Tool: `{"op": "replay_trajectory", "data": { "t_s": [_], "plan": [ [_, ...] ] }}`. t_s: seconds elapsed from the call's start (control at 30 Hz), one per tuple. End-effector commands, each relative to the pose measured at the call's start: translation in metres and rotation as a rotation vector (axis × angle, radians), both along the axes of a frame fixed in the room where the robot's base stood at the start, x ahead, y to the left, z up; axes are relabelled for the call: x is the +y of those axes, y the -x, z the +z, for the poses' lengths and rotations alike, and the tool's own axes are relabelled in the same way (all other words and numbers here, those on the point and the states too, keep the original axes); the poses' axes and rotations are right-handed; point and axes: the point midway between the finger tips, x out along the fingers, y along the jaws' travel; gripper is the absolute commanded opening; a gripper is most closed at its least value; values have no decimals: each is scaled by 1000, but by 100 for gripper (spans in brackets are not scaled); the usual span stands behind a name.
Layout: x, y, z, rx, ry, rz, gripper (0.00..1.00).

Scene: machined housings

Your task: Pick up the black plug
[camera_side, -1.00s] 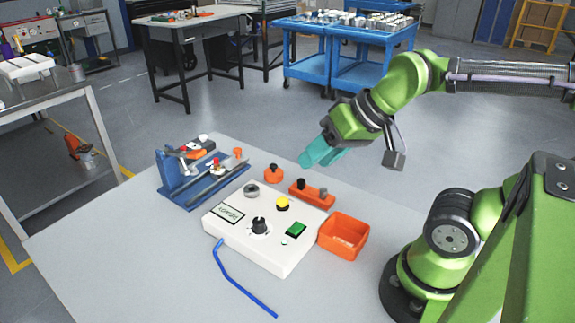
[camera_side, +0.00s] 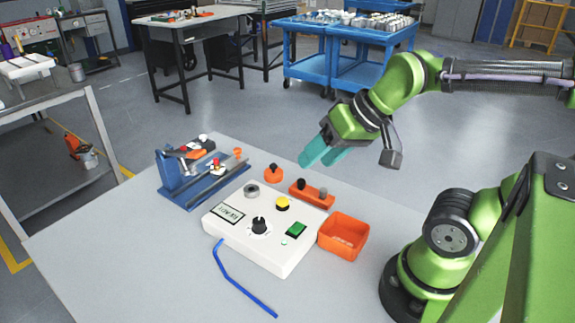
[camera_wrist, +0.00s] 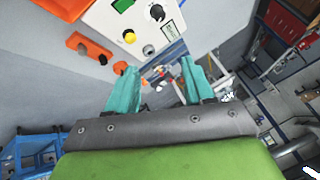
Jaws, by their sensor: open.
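A small black plug (camera_side: 301,184) stands upright in the left end of an orange block (camera_side: 312,195) behind the white control box. A grey piece stands at the block's other end. A separate round orange piece (camera_side: 273,174) with a black top sits to the left. In the wrist view, the orange block (camera_wrist: 92,49) is at upper left, with the dark plug (camera_wrist: 103,59) near its lower right end. My gripper (camera_side: 318,161) is open and empty, its teal fingers above and behind the block. The wrist view shows the spread fingers (camera_wrist: 155,72) with nothing between them.
The white control box (camera_side: 262,246) with knob and buttons is in front of the block. An orange bin (camera_side: 343,236) stands to its right, a blue fixture (camera_side: 199,186) to its left. A bent blue rod (camera_side: 232,276) lies near the front.

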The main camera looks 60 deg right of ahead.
Motion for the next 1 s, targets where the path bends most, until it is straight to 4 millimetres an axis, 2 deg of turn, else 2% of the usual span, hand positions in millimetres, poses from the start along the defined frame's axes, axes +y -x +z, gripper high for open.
{"op": "replay_trajectory", "data": {
  "t_s": [0.1,0.2,0.4,0.5,0.6,0.73,0.87,1.0],
  "plan": [
    [-30,-16,-14,84,-17,-106,52],
    [-67,-34,-25,156,6,-114,52],
    [-145,-59,-51,225,113,104,52],
    [-171,-66,-59,217,177,259,52],
    [-184,-71,-61,190,244,414,52],
    [-185,-77,-55,142,328,576,52],
    [-183,-78,-56,127,362,651,52],
    [-180,-84,-73,128,365,667,52]
  ]
}}
